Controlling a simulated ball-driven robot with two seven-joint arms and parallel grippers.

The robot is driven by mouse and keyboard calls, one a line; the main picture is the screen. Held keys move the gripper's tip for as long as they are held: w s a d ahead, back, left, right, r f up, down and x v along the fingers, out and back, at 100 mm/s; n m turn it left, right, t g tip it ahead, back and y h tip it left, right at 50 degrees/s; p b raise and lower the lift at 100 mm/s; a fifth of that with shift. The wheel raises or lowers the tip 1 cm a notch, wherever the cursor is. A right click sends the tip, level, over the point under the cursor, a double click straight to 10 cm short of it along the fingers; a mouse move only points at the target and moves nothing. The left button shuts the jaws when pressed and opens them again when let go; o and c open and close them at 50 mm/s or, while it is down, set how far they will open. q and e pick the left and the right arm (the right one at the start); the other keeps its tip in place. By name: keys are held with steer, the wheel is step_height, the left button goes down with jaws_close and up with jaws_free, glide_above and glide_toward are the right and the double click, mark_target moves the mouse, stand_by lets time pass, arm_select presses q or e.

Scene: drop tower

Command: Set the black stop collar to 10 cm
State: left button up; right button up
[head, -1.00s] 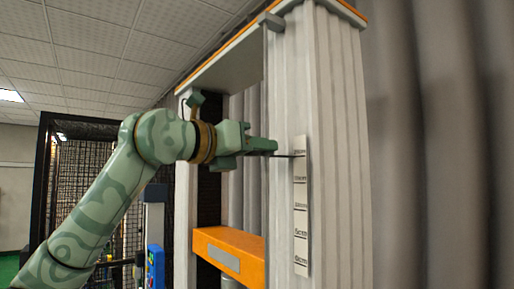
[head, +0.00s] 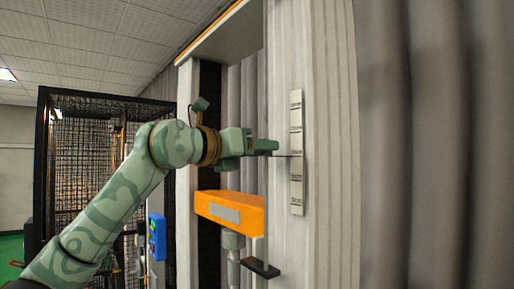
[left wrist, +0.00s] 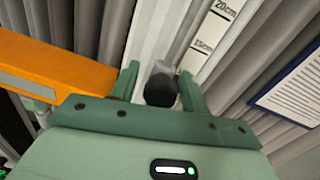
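My left gripper (head: 274,146) is in front of the white column, beside the scale strip (head: 296,185), in the head view. A thin dark pointer (head: 288,156) reaches from the gripper to the strip, at about the third label from the top. The wrist view shows the strip (left wrist: 207,40) with "20cm" and "15cm" legible. The collar's body is mostly hidden. My right gripper is not in view.
An orange crossbeam (head: 230,211) with a grey plate spans the tower below the gripper. A dark block (head: 260,268) juts out beneath it. A black mesh cage (head: 85,170) and a blue control box (head: 157,237) stand to the left. Grey curtain folds fill the right.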

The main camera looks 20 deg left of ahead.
arm_select(q)
steer(key=shift+s+a, duration=0.1)
steer(key=shift+s, duration=0.05)
steer(key=shift+s+a+b, duration=0.15)
steer(key=shift+s+b, duration=0.1)
steer(key=shift+b, duration=0.1)
steer(key=b+v, duration=0.5)
steer(key=v, duration=1)
steer(key=shift+s+a+b, duration=0.2)
steer(key=shift+b, duration=0.1)
